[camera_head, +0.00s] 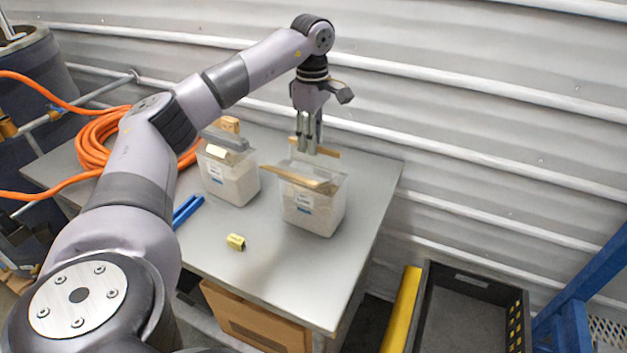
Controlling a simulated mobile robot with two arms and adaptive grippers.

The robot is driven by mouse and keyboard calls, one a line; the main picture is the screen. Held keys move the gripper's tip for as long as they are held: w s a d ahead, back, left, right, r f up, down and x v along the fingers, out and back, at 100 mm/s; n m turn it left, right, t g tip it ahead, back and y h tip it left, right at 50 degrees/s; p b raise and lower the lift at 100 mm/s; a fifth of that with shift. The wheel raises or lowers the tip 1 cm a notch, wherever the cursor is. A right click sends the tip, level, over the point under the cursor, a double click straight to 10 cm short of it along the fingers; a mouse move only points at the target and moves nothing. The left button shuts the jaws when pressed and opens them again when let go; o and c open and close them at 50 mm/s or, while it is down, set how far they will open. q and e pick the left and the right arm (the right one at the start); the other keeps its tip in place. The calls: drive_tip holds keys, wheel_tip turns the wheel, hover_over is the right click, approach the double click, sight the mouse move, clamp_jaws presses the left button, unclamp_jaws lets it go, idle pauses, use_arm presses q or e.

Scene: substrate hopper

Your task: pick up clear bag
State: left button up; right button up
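Two clear bags with pale, grainy contents and white-and-blue labels stand upright on the grey table. The right clear bag (313,212) has a brown strip across its open top. My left gripper (309,152) points down, just above and behind the right bag's top in the picture. Its fingers look close together, but their gap is not clear from this angle. I cannot tell whether it touches the bag. My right gripper is not in view.
An orange hose (97,141) lies coiled on the table's left. A small yellow block (236,242) and a blue bar (187,211) lie near the front. A black crate (478,276) stands on the right, and a corrugated wall (470,110) runs behind. The table's right front is bare.

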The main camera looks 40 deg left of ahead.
sight(314, 165)
use_arm(q)
wheel_tip(314, 165, down, 5)
drive_tip(key=shift+w+d+r+p, duration=0.1)
drive_tip(key=shift+w+r+p, duration=0.1)
drive_tip(key=shift+p, duration=0.85)
drive_tip(key=shift+s+f, duration=0.1)
drive_tip(key=shift+f, duration=0.15)
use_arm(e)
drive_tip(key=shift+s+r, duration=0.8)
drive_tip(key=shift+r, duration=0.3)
use_arm(q)
drive_tip(key=shift+c, duration=0.4)
clamp_jaws()
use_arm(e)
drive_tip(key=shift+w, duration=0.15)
use_arm(q)
drive_tip(key=shift+r, duration=0.15)
